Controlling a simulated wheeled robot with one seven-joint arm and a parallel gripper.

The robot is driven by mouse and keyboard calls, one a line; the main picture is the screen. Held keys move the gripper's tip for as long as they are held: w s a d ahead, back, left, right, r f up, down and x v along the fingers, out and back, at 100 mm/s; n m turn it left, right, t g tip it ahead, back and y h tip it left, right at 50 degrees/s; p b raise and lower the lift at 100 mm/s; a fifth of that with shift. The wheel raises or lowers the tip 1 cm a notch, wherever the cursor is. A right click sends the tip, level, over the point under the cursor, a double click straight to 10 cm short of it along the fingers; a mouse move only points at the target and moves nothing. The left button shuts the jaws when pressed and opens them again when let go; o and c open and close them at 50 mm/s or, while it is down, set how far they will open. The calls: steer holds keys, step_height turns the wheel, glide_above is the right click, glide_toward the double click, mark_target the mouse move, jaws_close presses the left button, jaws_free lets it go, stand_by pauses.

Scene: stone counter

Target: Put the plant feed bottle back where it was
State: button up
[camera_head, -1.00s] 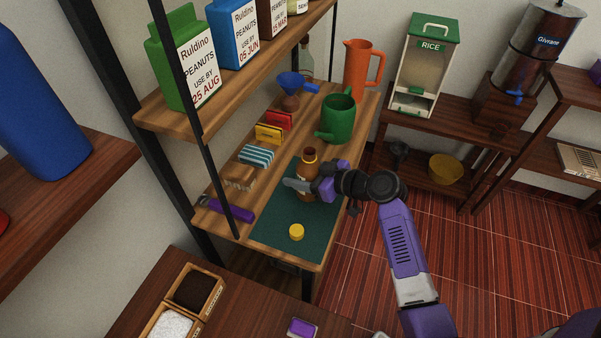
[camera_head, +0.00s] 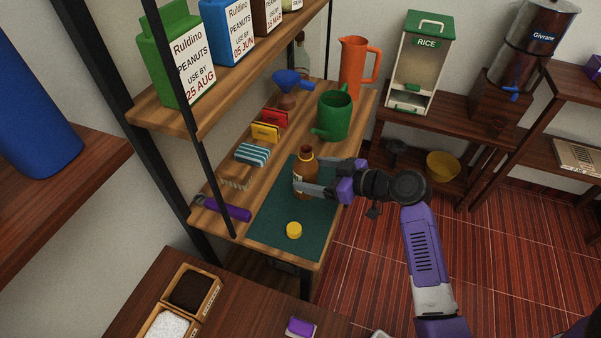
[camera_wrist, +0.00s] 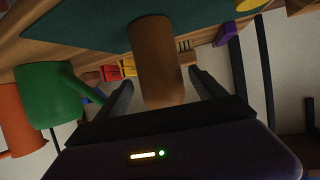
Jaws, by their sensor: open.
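The brown plant feed bottle (camera_head: 304,187) stands upright and uncapped on the dark green mat (camera_head: 270,239), with a yellow ring at its neck. A yellow cap (camera_head: 294,230) lies apart on the mat, nearer the front. My gripper (camera_head: 311,175) is open at the bottle from the right, one finger across its near side and the other behind it. In the wrist view the bottle (camera_wrist: 154,55) shows between the two spread fingers (camera_wrist: 160,78), with a gap on each side. The bottle's far side is hidden.
A green watering can (camera_head: 334,118) stands behind the bottle. A brush (camera_head: 234,178), striped cloth (camera_head: 252,154), seed packets (camera_head: 265,132), funnel (camera_head: 287,84) and purple-handled tool (camera_head: 227,211) line the left. A shelf post (camera_head: 186,100) rises at left. The mat's front is mostly clear.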

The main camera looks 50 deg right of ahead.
mark_target(317, 175)
steer(key=v, duration=0.6)
steer(key=shift+s+r+b, duration=0.1)
steer(key=shift+s+b, duration=0.15)
steer(key=shift+b, duration=0.15)
steer(key=s+a+f+m+g+h, duration=0.2)
steer(key=s+a+f+m+h, duration=0.15)
steer(key=s+a+f, duration=0.55)
steer(key=s+a+r+n+t+y, duration=0.2)
steer(key=s+a+r+t, duration=0.1)
steer(key=s+a+r, duration=0.9)
steer(key=shift+a+r, duration=0.3)
steer(key=shift+a, duration=0.75)
steer(key=shift+s+d, duration=0.1)
steer(key=shift+s, duration=0.05)
